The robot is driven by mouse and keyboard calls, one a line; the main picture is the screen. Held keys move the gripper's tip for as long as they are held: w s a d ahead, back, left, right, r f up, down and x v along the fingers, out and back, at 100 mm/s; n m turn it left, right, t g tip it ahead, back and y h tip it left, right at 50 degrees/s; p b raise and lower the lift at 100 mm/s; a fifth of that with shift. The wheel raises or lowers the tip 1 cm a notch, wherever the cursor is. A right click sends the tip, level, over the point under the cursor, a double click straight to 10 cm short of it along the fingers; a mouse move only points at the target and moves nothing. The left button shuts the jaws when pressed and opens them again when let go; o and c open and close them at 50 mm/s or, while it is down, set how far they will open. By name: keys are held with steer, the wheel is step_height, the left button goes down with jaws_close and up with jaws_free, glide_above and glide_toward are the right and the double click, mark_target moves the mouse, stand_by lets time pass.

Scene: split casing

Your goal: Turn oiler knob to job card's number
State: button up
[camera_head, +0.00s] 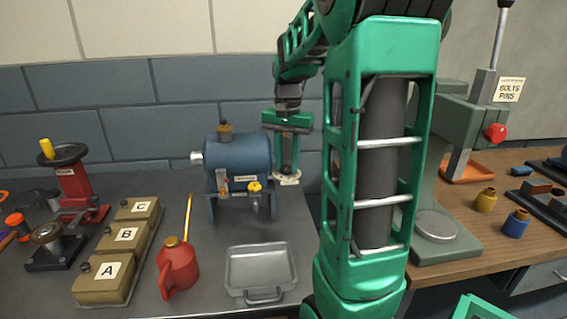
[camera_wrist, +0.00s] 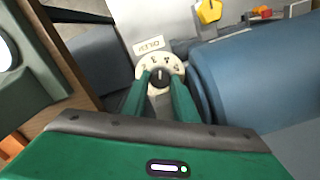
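The oiler dial (camera_wrist: 143,72) is a pale round plate with small dark numbers, too blurred to read surely. In the head view, the dial (camera_head: 289,179) sits at the right end of the blue motor-like machine (camera_head: 238,160). My gripper (camera_wrist: 160,84) reaches down to the dial, its two green fingers on either side of the knob. I cannot tell whether they touch it. It shows in the head view (camera_head: 288,172). No job card with a readable number shows.
A grey tray (camera_head: 262,248), red oil can (camera_head: 177,268) and boxes marked A, B and C (camera_head: 104,275) stand in front and left. A red handwheel stand (camera_head: 72,185) is farther left. A green press (camera_head: 455,240) stands right on the wooden bench.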

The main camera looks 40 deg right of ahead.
mark_target(286, 167)
steer(key=shift+w+m, duration=0.1)
steer(key=shift+m, duration=2.2)
steer(key=shift+r, duration=0.1)
steer(key=o, duration=0.8)
step_height(286, 167, up, 11)
steer(key=shift+a+f, duration=0.1)
steer(key=shift+f, duration=0.05)
